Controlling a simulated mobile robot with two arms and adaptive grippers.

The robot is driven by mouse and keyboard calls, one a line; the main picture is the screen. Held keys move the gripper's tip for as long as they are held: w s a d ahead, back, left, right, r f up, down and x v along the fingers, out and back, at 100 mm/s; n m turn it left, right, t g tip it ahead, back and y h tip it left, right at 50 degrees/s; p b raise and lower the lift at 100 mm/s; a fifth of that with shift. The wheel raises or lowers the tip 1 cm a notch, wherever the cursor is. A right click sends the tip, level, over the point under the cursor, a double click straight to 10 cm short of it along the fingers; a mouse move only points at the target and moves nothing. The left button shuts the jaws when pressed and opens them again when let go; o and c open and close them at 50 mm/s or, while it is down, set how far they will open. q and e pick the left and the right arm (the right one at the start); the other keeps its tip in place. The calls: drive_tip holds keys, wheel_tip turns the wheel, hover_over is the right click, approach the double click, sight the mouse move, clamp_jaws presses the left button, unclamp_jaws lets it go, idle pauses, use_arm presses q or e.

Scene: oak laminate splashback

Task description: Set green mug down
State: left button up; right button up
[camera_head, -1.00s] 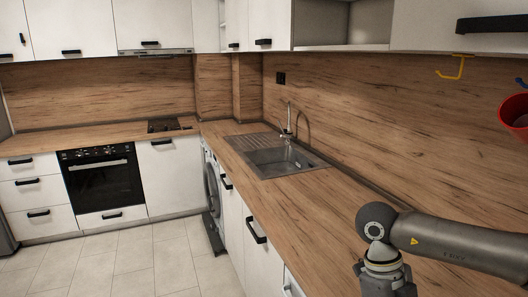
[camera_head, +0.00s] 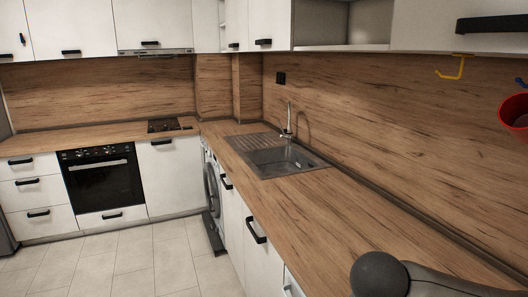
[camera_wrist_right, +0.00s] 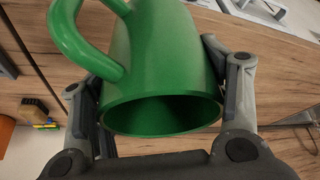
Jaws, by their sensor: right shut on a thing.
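The green mug (camera_wrist_right: 160,60) fills the middle of the right wrist view. Its open rim faces the camera and its handle loops out at the upper left. My right gripper (camera_wrist_right: 162,92) is shut on the mug, with one finger on each side of its body. What lies under the mug is hidden, so I cannot tell whether it touches a surface. The head view shows only part of my right arm at the bottom right, with neither its gripper nor the mug. My left gripper is in neither view.
The wooden counter (camera_head: 330,215) is bare from the sink (camera_head: 275,158) to my right arm. A tap (camera_head: 288,125) stands behind the sink. A red container (camera_head: 514,112) and a yellow hook (camera_head: 455,68) are on the splashback at right.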

drive_tip(key=n, duration=0.1)
drive_tip(key=n+y, duration=0.1)
drive_tip(key=n, duration=0.2)
drive_tip(key=shift+w+a+t, duration=0.25)
drive_tip(key=shift+a+t, duration=0.05)
drive_tip(key=shift+t, duration=0.1)
drive_tip(key=n, duration=0.1)
drive_tip(key=n+y, duration=0.1)
drive_tip(key=n, duration=0.1)
drive_tip(key=n+y, duration=0.1)
drive_tip(key=shift+w+a+r, duration=0.2)
drive_tip(key=shift+w+a, duration=0.1)
drive_tip(key=shift+a, duration=0.1)
